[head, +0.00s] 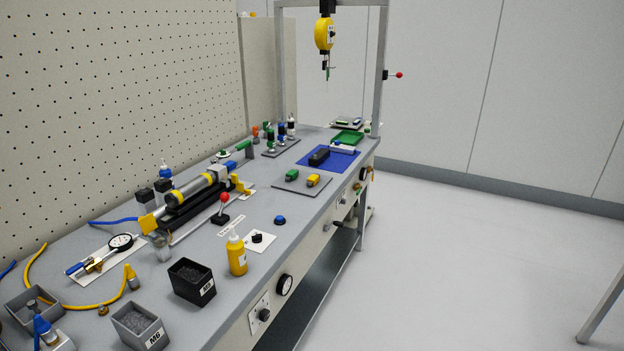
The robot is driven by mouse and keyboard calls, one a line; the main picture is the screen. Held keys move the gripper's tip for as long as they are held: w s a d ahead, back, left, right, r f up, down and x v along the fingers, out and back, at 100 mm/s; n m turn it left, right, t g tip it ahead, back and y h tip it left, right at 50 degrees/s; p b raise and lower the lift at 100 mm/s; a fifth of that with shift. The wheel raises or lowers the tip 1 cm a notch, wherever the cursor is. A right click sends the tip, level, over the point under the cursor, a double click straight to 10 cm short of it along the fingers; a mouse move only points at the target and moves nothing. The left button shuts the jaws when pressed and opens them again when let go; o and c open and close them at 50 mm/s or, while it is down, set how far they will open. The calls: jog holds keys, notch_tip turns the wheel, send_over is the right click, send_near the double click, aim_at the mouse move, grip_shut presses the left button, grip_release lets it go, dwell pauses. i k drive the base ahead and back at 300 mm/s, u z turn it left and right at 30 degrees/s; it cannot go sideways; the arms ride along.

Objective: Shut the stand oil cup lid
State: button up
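I cannot clearly single out the stand oil cup or its lid at this size. A small clear, cup-like piece (161,245) stands beside the yellow end of the long cylinder assembly. A small blue-topped part (165,170) rises behind that assembly. Which of these, if either, is the oil cup I cannot tell, and no lid position can be read. The cylinder assembly (195,188) lies on a black base on the workbench (325,210). My gripper is not in view.
A yellow bottle (237,255), a black bin (192,283) and a grey bin (139,327) stand near the front edge. A red-knobbed lever (224,199) rises before the assembly. A yellow balancer (324,33) hangs overhead. The floor at right (470,260) is mostly clear.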

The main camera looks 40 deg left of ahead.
aim_at(147, 224)
jog(key=i, duration=1.5)
jog(key=u, duration=3.4)
jog(key=i, duration=1)
jog(key=z, duration=0.05)
